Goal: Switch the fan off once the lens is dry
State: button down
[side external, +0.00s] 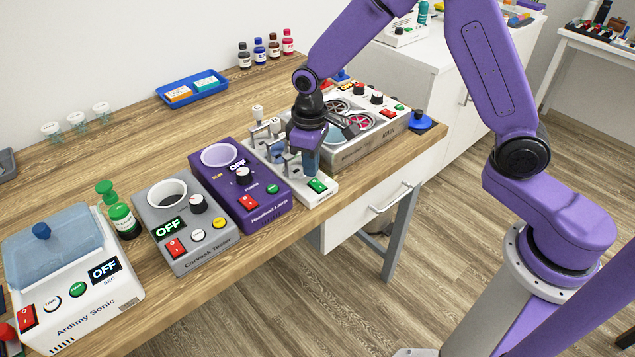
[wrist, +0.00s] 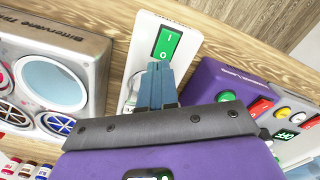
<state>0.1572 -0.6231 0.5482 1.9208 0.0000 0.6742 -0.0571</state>
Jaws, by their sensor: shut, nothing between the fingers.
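My gripper (side external: 305,168) is shut and empty, pointing down over a white device (side external: 328,190) with metal posts. In the wrist view its blue fingertips (wrist: 160,72) are just beside a green rocker switch (wrist: 167,43) marked I and O; I cannot tell whether they touch. The switch also shows in the side view (side external: 317,186). A grey unit (side external: 350,156) with round, fan-like grilles stands right of it; its lettering begins "Bittervane" in the wrist view (wrist: 70,22). I cannot tell for certain which device is the fan. No lens can be made out.
A purple device (side external: 262,217), a grey tester (side external: 190,262) and a white box with a blue lid (side external: 110,300) stand to the left, their displays reading OFF. A green bottle (side external: 122,219) stands between them. A blue tray (side external: 205,92) and small bottles (side external: 260,52) are behind.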

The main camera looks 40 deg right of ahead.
aim_at(311, 182)
notch_tip(311, 182, up, 6)
jog(key=shift+f, duration=0.2)
dwell(0.5)
jog(key=shift+s+f, duration=0.15)
jog(key=shift+f, duration=1.2)
jog(key=shift+s+f, duration=0.1)
jog(key=shift+f, duration=1.2)
jog(key=shift+f, duration=0.95)
dwell(1.1)
jog(key=shift+r, duration=3.55)
